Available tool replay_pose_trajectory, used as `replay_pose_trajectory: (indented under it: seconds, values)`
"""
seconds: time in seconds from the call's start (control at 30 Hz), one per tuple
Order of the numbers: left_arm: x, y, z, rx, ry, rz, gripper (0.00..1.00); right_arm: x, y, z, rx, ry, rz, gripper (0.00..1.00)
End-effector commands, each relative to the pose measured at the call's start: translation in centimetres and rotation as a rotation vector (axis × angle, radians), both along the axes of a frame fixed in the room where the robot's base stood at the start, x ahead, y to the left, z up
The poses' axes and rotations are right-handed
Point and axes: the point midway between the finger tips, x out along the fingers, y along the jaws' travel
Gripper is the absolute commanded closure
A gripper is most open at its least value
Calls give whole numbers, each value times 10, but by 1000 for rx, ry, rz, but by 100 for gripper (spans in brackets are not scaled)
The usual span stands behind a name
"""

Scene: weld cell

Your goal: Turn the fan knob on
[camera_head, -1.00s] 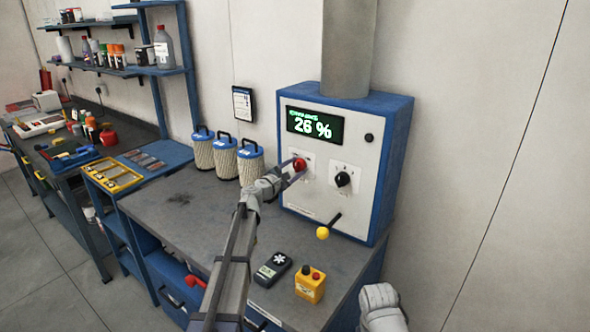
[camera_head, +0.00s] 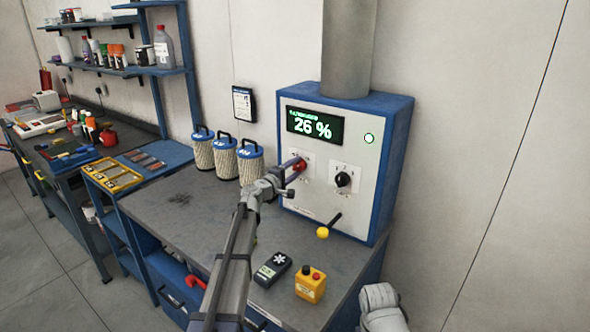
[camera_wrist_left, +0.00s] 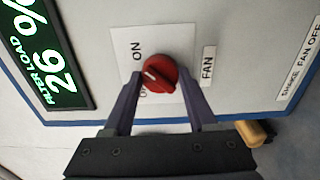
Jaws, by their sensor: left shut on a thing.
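The red fan knob (camera_wrist_left: 160,74) is on the pale front of the blue control box (camera_head: 392,190). In the wrist view it sits between an ON mark (camera_wrist_left: 136,51) and a partly hidden mark, beside a FAN label (camera_wrist_left: 208,66). The white line on the knob slants across its face. My left gripper (camera_head: 297,165) is shut on the knob, with one finger on each side of it in the wrist view. The small round lamp (camera_head: 369,138) glows green-white. The display (camera_head: 315,125) reads 26 %. My right gripper is out of view.
A black knob (camera_head: 343,179) is right of the red one. A yellow-tipped lever (camera_head: 323,232) sticks out below. A dark handheld device (camera_head: 272,269) and a yellow button box (camera_head: 310,284) lie on the bench (camera_head: 180,210). Several filter cartridges (camera_head: 223,156) stand left of the control box.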

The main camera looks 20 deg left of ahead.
Motion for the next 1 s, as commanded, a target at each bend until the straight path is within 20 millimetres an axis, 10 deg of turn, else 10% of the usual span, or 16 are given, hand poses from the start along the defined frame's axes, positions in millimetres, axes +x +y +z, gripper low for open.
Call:
replay_pose_trajectory:
  seconds: [0.67,0.7,1.0]
  values:
    - [-1,-1,-1,50,-16,-2,98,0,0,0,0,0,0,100]
    - [-1,-1,-1,50,-16,-2,38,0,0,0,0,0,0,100]
    - [0,0,0,47,-16,-1,12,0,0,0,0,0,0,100]
